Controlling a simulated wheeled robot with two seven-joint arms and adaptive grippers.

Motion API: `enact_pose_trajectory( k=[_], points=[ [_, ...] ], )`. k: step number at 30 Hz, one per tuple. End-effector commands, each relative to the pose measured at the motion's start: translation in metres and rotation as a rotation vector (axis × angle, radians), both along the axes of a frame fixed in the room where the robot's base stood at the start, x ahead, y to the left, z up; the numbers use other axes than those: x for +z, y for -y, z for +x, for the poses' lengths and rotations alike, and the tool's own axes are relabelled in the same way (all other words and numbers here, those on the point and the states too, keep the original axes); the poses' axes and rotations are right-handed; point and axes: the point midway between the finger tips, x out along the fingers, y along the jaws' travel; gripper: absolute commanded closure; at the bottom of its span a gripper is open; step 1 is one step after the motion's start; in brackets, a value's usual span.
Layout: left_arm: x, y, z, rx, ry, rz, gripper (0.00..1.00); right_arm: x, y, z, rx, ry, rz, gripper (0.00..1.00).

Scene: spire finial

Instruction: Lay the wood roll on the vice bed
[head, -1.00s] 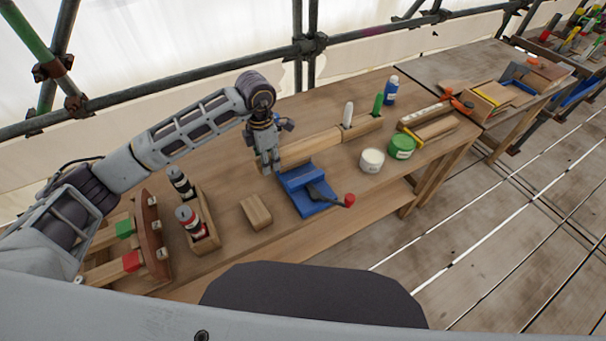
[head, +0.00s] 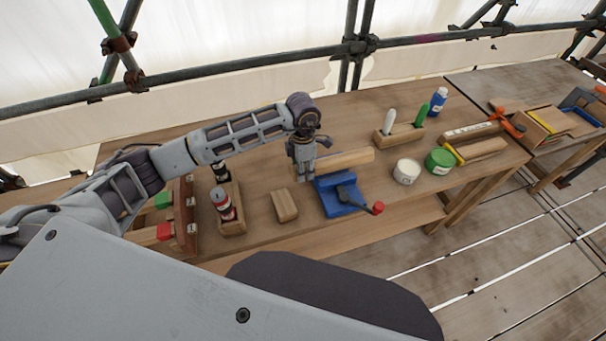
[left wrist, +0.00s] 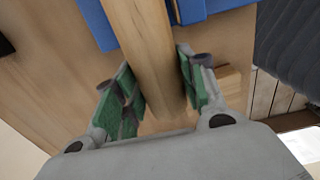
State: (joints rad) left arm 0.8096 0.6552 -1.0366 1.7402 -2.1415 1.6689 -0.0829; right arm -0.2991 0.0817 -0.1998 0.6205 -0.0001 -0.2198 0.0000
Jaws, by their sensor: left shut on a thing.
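The wood roll (head: 347,160) is a long pale bar. My left gripper (head: 303,178) is shut on its left end, and the roll points right across the far side of the blue vice (head: 342,201). In the left wrist view the roll (left wrist: 143,45) runs between the green finger pads of the left gripper (left wrist: 158,95). Blue vice parts (left wrist: 96,25) show on both sides of it. I cannot tell whether the roll touches the vice bed, which it partly hides. My right gripper is not in view.
A small wood block (head: 285,205) lies left of the vice, beside a bottle tray (head: 232,222). Right of it stand a white jar (head: 407,171) and a green tin (head: 439,160). A wooden holder (head: 400,138) stands behind. The vice's red-tipped handle (head: 377,208) sticks out in front.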

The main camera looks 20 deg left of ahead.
Motion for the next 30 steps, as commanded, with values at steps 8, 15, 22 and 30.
enact_pose_trajectory(
  k=[8,15,22,30],
  points=[
    [-0.001,0.0,0.0,0.0,0.001,-0.001,0.95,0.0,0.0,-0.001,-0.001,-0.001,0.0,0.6],
    [-0.023,0.001,-0.001,-0.001,-0.002,-0.001,0.95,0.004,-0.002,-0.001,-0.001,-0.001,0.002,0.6],
    [-0.037,0.0,0.0,-0.001,0.001,0.0,0.95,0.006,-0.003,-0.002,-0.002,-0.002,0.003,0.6],
    [-0.037,0.0,0.0,-0.001,0.001,0.0,0.95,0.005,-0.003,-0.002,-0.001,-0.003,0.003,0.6]
  ],
)
